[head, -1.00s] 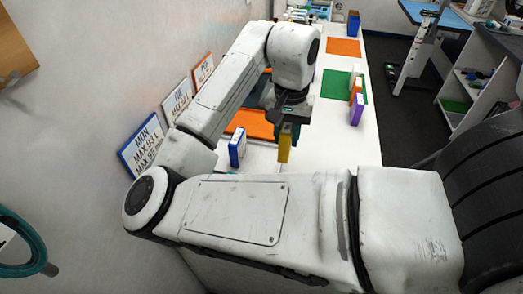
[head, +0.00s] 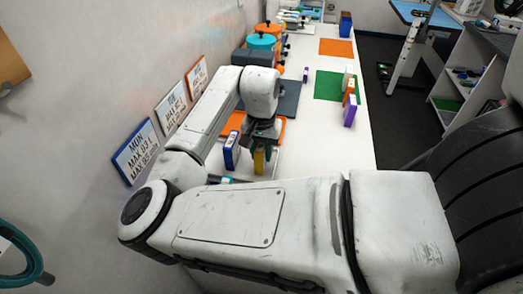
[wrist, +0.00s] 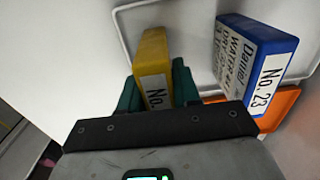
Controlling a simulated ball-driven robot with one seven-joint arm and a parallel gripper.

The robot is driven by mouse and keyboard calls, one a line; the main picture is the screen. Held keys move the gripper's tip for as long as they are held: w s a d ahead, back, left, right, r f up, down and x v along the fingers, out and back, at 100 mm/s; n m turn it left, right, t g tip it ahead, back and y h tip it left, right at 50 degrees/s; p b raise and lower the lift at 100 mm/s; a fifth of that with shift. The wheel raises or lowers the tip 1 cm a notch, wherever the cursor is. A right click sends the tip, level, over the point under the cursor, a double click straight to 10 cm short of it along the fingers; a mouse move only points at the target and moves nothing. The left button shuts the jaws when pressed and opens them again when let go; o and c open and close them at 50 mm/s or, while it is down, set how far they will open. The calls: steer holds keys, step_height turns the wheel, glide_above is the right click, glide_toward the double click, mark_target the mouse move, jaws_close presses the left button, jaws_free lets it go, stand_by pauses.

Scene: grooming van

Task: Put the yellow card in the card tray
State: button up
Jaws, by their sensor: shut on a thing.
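The yellow card (head: 259,163) is a thick upright block with a white label reading "No."; it also shows in the wrist view (wrist: 153,58). My gripper (wrist: 157,92) is shut on it, with a green finger on each side; the gripper also shows in the head view (head: 263,146). The card tray (wrist: 121,22) is white with a thin raised rim. The yellow card is over or within this rim; I cannot tell whether its base touches the tray floor. A blue card (wrist: 262,62), marked "No. 23", stands in the tray to the right, apart from the yellow one.
Framed signs (head: 135,152) lean along the left wall. The white counter right of my gripper is clear.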

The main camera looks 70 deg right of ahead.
steer(key=o, duration=1.1)
steer(key=shift+f, duration=0.1)
steer(key=shift+c, duration=0.2)
step_height(320, 180, up, 12)
steer(key=shift+r, duration=0.15)
